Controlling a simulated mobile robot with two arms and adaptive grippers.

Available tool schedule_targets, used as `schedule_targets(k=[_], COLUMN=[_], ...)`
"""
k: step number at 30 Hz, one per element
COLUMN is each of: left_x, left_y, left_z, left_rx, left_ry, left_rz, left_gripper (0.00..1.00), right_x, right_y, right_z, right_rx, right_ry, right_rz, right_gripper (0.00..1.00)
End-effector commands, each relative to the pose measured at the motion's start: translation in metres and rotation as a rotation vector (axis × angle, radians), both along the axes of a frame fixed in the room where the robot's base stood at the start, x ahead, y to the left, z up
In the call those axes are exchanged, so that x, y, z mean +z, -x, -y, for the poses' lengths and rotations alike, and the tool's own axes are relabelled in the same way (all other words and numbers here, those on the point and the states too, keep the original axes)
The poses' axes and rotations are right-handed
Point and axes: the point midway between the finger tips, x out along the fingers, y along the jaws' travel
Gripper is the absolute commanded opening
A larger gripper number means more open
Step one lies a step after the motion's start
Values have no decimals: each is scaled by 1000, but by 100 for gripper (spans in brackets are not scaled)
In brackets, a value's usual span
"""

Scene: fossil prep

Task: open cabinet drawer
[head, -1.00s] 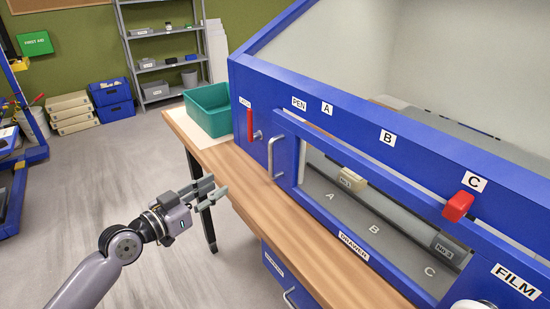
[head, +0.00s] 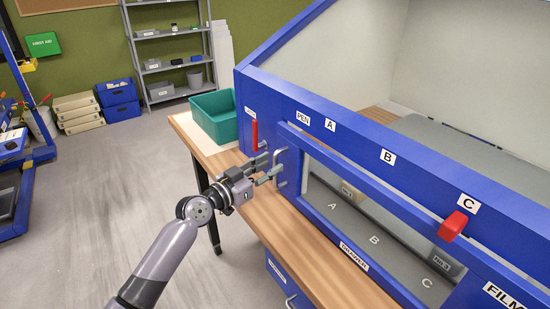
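The blue cabinet (head: 262,92) stands on a wooden bench. Its low front part carries a DRAWER label (head: 353,256) and has a window, with A, B and C marked on the grey floor inside. An upright silver bar handle (head: 277,158) is at the left end of this front. My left gripper (head: 268,168) is open, its two fingers apart, with the tips right at the handle. I cannot tell whether they touch it or lie on both sides of it. The drawer front looks closed. My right gripper is not in view.
A red lever (head: 254,136) is just left of the handle, and a red knob (head: 453,226) is under label C. A teal bin (head: 215,117) stands on the bench's far end. A second handle (head: 291,301) is below the bench top.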

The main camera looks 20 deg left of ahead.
Motion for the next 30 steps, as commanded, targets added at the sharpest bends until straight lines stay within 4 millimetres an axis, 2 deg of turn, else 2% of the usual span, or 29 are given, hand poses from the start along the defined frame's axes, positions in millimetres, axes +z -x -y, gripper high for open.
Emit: schedule_targets(k=[3, 6, 17, 30], left_x=[1, 1, -1, -1], left_y=[-15, -22, -26, -25], left_z=[7, 11, 13, 12], left_rx=[0, 0, 0, 1], left_ry=[2, 0, -1, 0], left_rz=[0, 1, 0, 0], left_gripper=[31, 31, 31, 2], right_x=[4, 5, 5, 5], right_y=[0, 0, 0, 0], right_z=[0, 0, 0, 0], right_rx=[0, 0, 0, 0], right_ry=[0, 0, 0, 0], right_rz=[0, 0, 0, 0], right_gripper=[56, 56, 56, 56])
